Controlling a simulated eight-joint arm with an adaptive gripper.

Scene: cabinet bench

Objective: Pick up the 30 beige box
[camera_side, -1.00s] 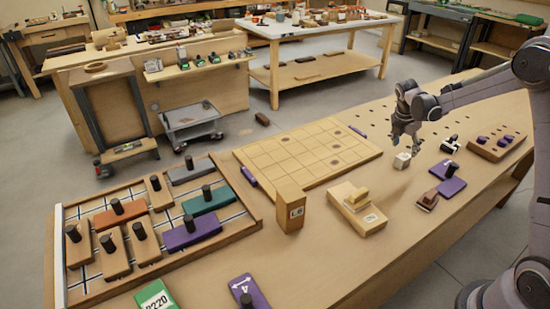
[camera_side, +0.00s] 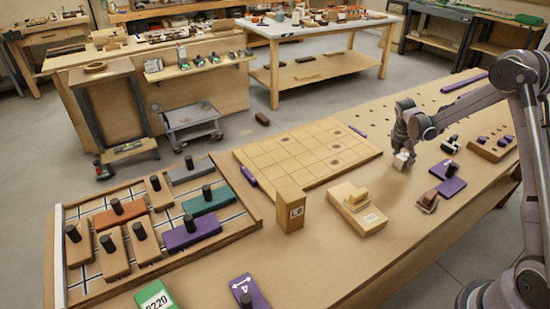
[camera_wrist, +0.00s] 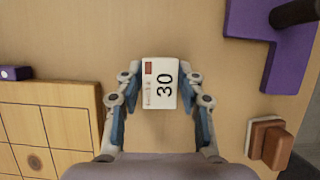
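The 30 box (camera_wrist: 159,84) has a pale, nearly white top with a black "30" and a small reddish-brown patch. It sits on the bench, and in the side view the box (camera_side: 401,160) shows just below my gripper (camera_side: 404,150). In the wrist view my gripper (camera_wrist: 159,92) is open, with one blue-padded finger on each side of the box. A gap shows between each finger and the box. The side view does not show clearly how low the fingertips reach.
A gridded wooden board (camera_side: 305,155) lies left of the box. A purple piece (camera_wrist: 275,45) and a brown block (camera_wrist: 270,141) lie to the right in the wrist view. Bare bench surrounds the box.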

